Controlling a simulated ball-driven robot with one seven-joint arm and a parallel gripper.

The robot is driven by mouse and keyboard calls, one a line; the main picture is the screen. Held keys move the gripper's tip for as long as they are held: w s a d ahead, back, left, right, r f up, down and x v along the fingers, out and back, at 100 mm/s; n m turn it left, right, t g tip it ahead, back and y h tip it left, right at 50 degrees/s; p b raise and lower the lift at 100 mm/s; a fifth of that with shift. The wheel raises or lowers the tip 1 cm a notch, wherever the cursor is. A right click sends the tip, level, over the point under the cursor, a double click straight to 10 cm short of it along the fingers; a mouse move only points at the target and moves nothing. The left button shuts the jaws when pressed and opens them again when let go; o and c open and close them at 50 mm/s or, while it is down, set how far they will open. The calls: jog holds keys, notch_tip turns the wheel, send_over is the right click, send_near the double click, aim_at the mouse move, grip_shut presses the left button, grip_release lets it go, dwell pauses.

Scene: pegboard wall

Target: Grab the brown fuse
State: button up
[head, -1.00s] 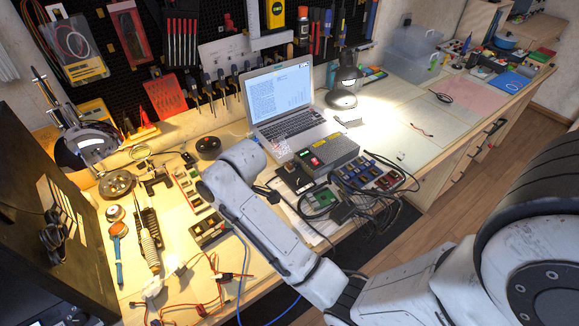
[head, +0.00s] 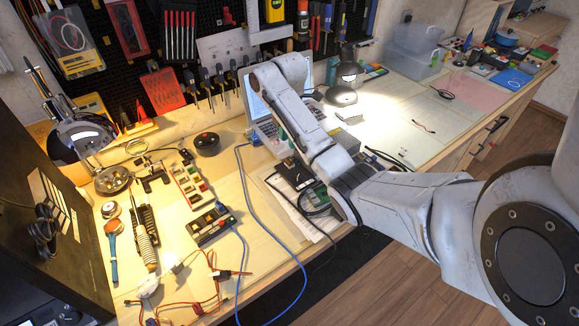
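I cannot pick out the brown fuse for certain. A strip of small coloured blocks (head: 190,186) lies on the left part of the bench, too small to tell each block apart. A black case with small coloured parts (head: 210,225) lies just below it. My arm crosses the middle of the head view, its bent end in front of the laptop (head: 262,105). My gripper does not show.
A blue cable (head: 247,200) loops over the bench to its front edge. Red and black wires (head: 205,300) lie at the front left. A lamp (head: 342,92) stands behind the arm. A magnifier stand (head: 112,180) is at the left. The light mat right of the lamp is mostly clear.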

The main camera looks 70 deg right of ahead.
aim_at(290, 157)
notch_tip(290, 157, down, 7)
jog(key=shift+s+a+f+p, duration=0.1)
jog(key=shift+s+f+p, duration=0.05)
jog(key=shift+p, duration=0.15)
jog(key=shift+c, duration=0.5)
grip_shut()
